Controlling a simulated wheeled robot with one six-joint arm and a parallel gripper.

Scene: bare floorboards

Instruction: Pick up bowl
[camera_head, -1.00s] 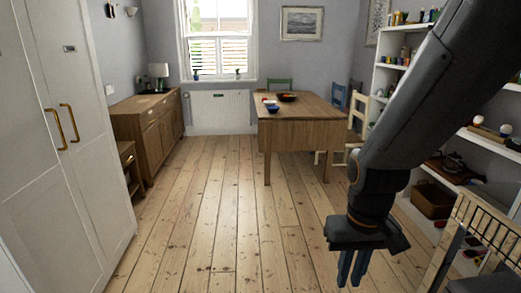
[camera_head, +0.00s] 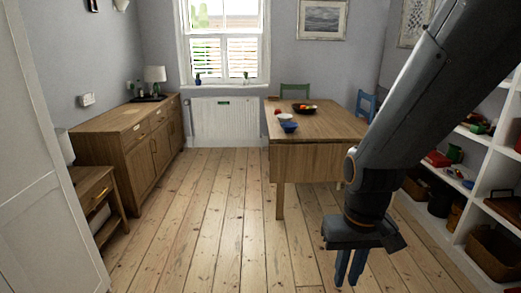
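A small blue bowl (camera_head: 289,127) sits on the wooden table (camera_head: 310,147) near its left front edge. A white bowl or cup (camera_head: 284,118) stands just behind it. A dark bowl (camera_head: 304,107) with reddish and orange contents is farther back on the same table. My gripper (camera_head: 350,268) hangs pointing down at the lower right, over the floor and well short of the table. Its two blue fingers look slightly apart with nothing visible between them, and their tips are close to the lower picture edge.
A white cupboard (camera_head: 45,190) stands close on the left, with a wooden sideboard (camera_head: 140,145) beyond it. White shelves (camera_head: 470,215) line the right. A green chair (camera_head: 295,91) and a blue chair (camera_head: 366,104) stand by the table. The floorboards (camera_head: 220,215) ahead are clear.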

